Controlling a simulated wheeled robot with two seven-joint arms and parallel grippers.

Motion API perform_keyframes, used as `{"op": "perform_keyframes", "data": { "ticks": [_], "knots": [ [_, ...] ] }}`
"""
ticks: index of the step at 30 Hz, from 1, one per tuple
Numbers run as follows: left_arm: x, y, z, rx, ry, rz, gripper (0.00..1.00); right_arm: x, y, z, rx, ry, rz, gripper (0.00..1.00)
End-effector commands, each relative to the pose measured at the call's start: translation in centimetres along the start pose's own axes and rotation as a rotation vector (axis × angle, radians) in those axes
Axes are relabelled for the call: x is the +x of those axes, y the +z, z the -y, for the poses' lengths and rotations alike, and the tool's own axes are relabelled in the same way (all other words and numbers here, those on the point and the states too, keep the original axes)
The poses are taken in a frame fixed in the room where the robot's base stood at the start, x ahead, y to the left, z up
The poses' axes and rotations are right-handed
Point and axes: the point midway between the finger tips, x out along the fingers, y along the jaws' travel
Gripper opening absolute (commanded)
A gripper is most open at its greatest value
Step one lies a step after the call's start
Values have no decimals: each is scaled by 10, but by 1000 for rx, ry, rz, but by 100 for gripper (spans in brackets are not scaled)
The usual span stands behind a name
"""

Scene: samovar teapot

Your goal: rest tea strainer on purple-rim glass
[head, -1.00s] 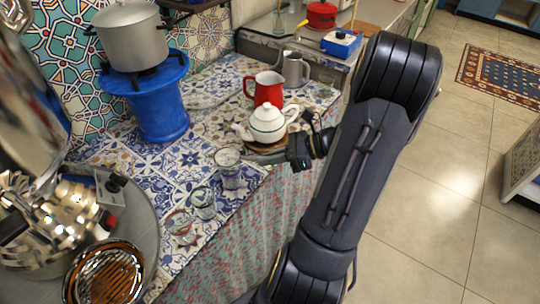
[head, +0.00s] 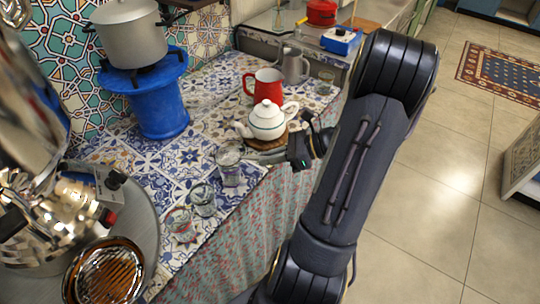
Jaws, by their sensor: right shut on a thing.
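My right gripper (head: 295,152) is shut on the tea strainer's handle (head: 267,157), right of the glasses. The handle runs left toward the tall glass (head: 230,176) at the counter's front edge. The strainer's bowl (head: 228,156) shows at the mouth of this glass. I cannot tell whether it rests on the rim or hovers just over it. The purple colour of the rim is hard to make out. My left gripper is not in view.
A white teapot (head: 267,121) stands on a brown round mat close behind my right gripper. A red pitcher (head: 268,87) is behind it. Two glasses (head: 202,201) (head: 181,222) stand nearer. A shiny metal samovar (head: 60,215) fills the left.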

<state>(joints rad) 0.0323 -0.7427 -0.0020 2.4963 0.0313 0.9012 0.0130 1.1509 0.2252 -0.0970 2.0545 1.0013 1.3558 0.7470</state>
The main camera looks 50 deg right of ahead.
Motion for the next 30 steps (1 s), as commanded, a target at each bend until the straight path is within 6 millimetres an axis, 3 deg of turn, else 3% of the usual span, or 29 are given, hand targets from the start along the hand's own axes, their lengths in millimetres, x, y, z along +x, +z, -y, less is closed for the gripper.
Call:
{"op": "perform_keyframes", "data": {
  "ticks": [30],
  "knots": [
    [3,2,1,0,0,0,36,3,-9,2,1,-1,0,0]
  ]
}}
